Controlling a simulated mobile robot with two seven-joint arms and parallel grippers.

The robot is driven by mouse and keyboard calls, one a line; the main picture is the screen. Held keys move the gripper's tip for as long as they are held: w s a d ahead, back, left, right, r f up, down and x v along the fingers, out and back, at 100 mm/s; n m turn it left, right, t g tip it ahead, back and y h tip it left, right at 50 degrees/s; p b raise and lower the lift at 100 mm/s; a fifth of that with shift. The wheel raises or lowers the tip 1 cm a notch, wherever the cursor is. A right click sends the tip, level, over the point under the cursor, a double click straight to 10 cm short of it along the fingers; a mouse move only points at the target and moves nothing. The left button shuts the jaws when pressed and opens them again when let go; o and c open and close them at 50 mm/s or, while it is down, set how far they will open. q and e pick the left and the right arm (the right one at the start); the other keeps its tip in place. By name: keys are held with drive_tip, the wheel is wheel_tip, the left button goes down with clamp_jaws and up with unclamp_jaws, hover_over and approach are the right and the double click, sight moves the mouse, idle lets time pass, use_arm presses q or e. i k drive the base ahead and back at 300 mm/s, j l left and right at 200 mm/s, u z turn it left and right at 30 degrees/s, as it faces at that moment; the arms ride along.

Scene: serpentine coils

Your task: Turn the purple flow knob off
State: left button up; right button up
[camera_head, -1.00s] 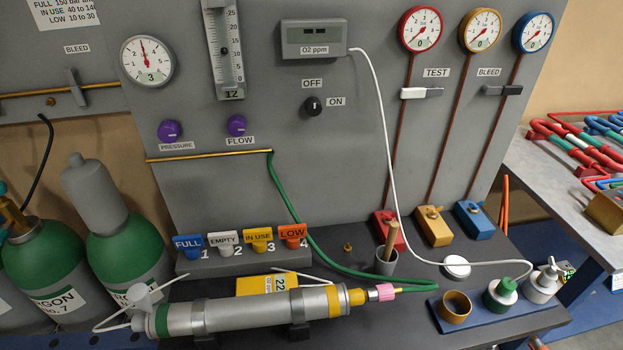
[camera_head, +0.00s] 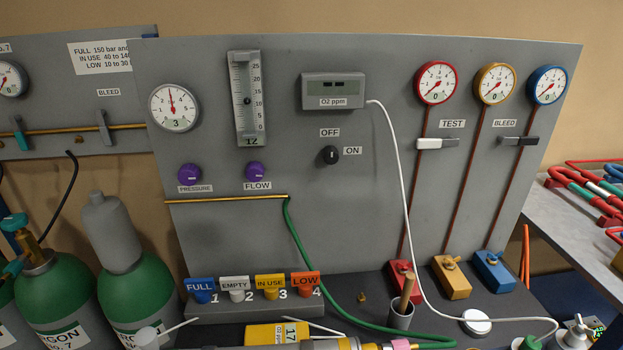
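The purple flow knob (camera_head: 255,171) is on the grey panel (camera_head: 340,220), just above the FLOW label (camera_head: 257,186). A second purple knob, the pressure knob (camera_head: 189,174), sits to its left above the PRESSURE label. The flow tube (camera_head: 246,98), a vertical scale with a dark float a little below its middle, is above the flow knob. A round gauge (camera_head: 174,107) is at its left. Neither of my grippers is in view, and nothing touches the knob.
A black OFF/ON switch (camera_head: 330,155) and an O2 meter (camera_head: 333,92) are to the right. Below stand a rack with coloured tags (camera_head: 240,311), a yellow box (camera_head: 277,334) and a cup (camera_head: 401,317). Green gas cylinders (camera_head: 137,290) stand at the left. The space before the flow knob looks clear.

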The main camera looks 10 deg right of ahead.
sight(254, 173)
drive_tip(key=k+l+z, duration=0.3)
drive_tip(key=k+l, duration=0.15)
drive_tip(key=l, duration=0.25)
drive_tip(key=k+l+z, duration=0.15)
drive_tip(key=l, duration=0.25)
drive_tip(key=i+j, duration=0.2)
drive_tip(key=i, duration=0.2)
